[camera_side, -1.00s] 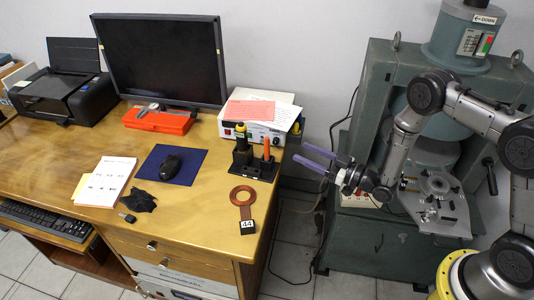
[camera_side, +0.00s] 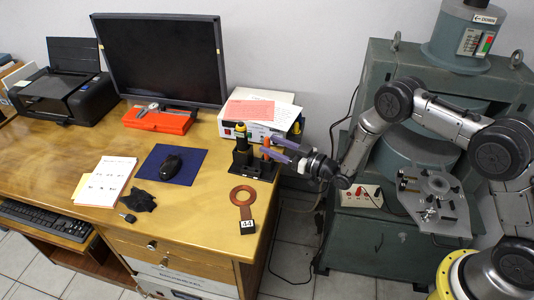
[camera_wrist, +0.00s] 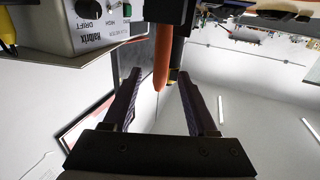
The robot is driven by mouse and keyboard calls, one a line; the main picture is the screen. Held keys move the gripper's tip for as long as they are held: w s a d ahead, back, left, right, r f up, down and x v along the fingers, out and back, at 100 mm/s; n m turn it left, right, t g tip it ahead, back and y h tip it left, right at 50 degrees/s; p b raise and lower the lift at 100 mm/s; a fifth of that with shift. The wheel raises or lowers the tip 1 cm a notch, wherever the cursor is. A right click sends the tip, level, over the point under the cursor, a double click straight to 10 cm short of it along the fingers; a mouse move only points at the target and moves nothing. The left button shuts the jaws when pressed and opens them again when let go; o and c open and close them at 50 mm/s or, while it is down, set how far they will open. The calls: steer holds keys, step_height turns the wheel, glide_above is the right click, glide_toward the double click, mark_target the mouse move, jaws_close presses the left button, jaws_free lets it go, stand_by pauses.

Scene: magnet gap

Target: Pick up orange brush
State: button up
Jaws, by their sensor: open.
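The orange brush (camera_side: 265,145) stands upright in a black stand (camera_side: 262,174) near the right edge of the wooden desk. My gripper (camera_side: 270,147) is open, with its two purple fingers reaching left to the brush. In the wrist view the orange handle (camera_wrist: 162,55) appears between the tips of my open gripper (camera_wrist: 159,75). I cannot tell whether either finger touches it. The lower part of the brush is hidden in the side view.
A black and yellow tool (camera_side: 241,137) stands left of the brush in the same stand. A white instrument box (camera_side: 232,124) with papers on top is behind. A copper-coloured ring paddle (camera_side: 243,197) lies in front. The green machine (camera_side: 355,225) stands right of the desk.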

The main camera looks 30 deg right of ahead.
steer(key=shift+x, duration=1.25)
jaws_close()
